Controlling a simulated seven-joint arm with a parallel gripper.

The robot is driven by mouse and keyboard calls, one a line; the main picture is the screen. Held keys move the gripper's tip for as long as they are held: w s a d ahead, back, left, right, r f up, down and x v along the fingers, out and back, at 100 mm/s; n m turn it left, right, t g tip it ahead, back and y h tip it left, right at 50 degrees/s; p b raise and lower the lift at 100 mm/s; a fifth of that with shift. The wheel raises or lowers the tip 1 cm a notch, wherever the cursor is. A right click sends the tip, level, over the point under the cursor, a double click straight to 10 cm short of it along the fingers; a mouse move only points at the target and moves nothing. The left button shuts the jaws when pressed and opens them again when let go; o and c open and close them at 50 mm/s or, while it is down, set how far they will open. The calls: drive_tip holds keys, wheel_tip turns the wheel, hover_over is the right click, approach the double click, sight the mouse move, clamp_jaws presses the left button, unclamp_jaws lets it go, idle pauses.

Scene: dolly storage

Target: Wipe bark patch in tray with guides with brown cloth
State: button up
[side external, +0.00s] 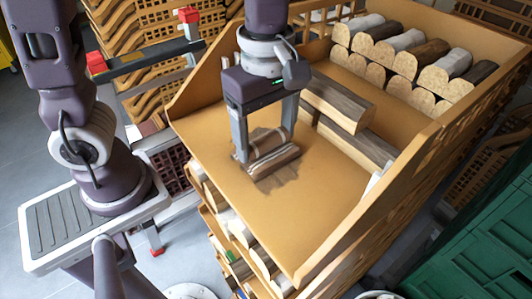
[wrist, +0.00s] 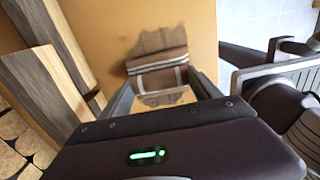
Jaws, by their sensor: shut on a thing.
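My gripper (side external: 267,143) is low over the tan tray (side external: 205,135), shut on the folded brown cloth (side external: 275,160). The cloth is striped with lighter bands and seems to rest on or just above the tray floor. In the wrist view the cloth (wrist: 157,64) spans the far end of my gripper (wrist: 163,82). The dark grey-brown bark patch (side external: 284,179) lies flat on the tray floor, with ragged edges. It shows just beyond the cloth in the wrist view (wrist: 158,40). The cloth overlaps or hides part of the patch.
Wooden beams (side external: 338,101) lie right of my gripper, near the cloth. Several half-round logs (side external: 400,55) are stacked at the tray's back right. Raised side walls (side external: 365,225) bound the tray. Its floor is bare in front and left of the patch. A green crate (side external: 480,230) stands at right.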

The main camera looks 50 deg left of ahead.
drive_tip(key=shift+a, duration=2.2)
drive_tip(key=shift+d, duration=2.3)
drive_tip(key=shift+d, duration=0.1)
drive_tip(key=shift+d, duration=1.85)
drive_tip(key=shift+d, duration=0.1)
drive_tip(key=shift+d, duration=0.4)
